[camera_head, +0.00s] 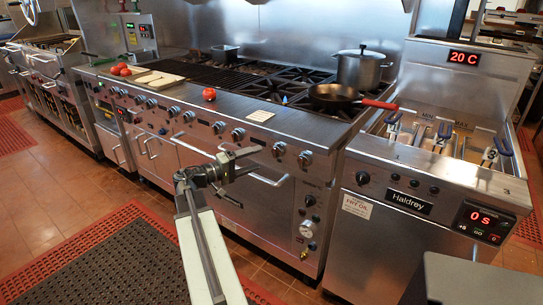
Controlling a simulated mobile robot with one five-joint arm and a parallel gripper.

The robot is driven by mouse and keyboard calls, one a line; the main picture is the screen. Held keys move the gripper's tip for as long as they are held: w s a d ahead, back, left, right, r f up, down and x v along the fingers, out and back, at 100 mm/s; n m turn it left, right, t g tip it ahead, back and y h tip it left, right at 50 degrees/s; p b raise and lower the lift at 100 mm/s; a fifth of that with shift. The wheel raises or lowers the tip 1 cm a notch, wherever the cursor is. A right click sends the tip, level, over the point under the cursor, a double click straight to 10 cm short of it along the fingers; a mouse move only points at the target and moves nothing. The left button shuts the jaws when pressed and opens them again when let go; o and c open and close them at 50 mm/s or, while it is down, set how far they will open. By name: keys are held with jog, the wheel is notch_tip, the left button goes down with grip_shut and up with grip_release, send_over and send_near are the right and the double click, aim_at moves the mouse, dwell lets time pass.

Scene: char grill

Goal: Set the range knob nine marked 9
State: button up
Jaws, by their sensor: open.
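A row of round silver knobs runs along the steel front of the range (262,190). Knobs toward the right end include one at the far right (305,158), one left of it (279,149), and another further left (238,134). Their number marks are too small to read, so I cannot tell which is marked 9. My gripper (240,163) is open in front of the range, below the knob row, pointing right. In the picture its fingers overlap the oven front near the door handle. It looks empty, and I see no clear contact with any knob.
A black frying pan with a red handle (334,97) and a steel pot (360,70) stand on the range's right. A tomato (209,94) sits on the front ledge. A fryer (385,235) stands at right. Red-edged black mats (120,260) lie on the tiled floor.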

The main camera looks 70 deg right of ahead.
aim_at(273, 153)
jog(key=x, duration=0.7)
jog(key=shift+s+d, duration=0.15)
jog(key=shift+d, duration=0.05)
